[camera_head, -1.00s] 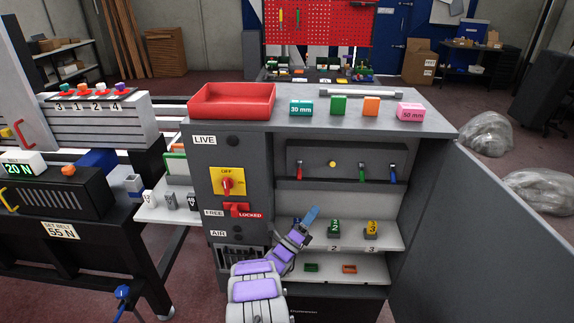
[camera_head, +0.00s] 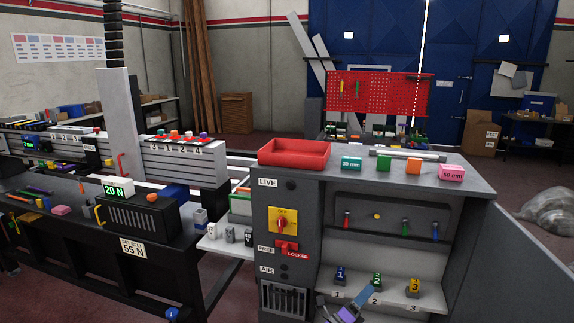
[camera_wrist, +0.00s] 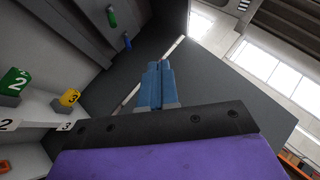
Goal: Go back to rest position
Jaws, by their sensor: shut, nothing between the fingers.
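My gripper (camera_head: 366,296) shows at the bottom of the head view, in front of the cabinet's lower shelf. Its blue fingers (camera_wrist: 155,85) are closed together with nothing between them in the wrist view. Part of my purple and grey arm shows below it. The grey cabinet (camera_head: 350,184) stands behind the gripper. On its shelf are a blue block 1 (camera_head: 340,275), a green block 2 (camera_head: 376,281) and a yellow block 3 (camera_head: 413,288). The green block (camera_wrist: 14,82) and yellow block (camera_wrist: 69,98) also show at left in the wrist view.
The cabinet door (camera_head: 530,262) stands open at right. A red tray (camera_head: 293,153) and several small blocks lie on the cabinet top. A yellow panel with a red switch (camera_head: 283,222) is on the front. A long machine bench (camera_head: 120,240) stands at left.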

